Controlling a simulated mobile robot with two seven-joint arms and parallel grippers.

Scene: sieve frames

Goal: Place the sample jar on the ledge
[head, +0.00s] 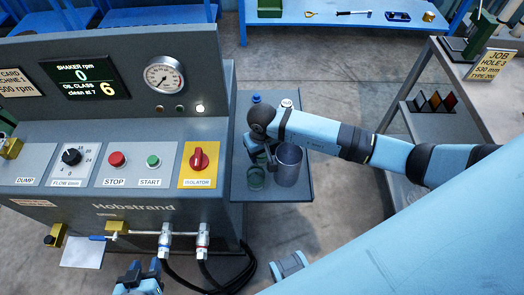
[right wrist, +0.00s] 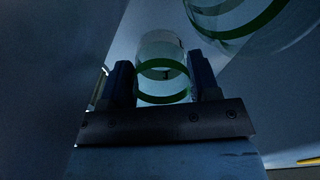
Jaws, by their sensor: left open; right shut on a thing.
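The sample jar (head: 255,178), clear with green bands, is at the left side of the grey ledge (head: 299,193) beside the machine. My right gripper (head: 262,157) is shut on it from above. In the right wrist view the jar (right wrist: 162,72) sits between the two fingers (right wrist: 160,88). I cannot tell whether its base touches the ledge. My left gripper (head: 138,279) is open and empty, low in front of the machine.
A grey cylindrical cup (head: 288,165) stands on the ledge close right of the jar. A blue-capped bottle (head: 256,98) and a white-capped one (head: 287,103) are behind. The machine panel (head: 112,160) is left. A clear green-banded vessel (right wrist: 240,20) shows in the right wrist view.

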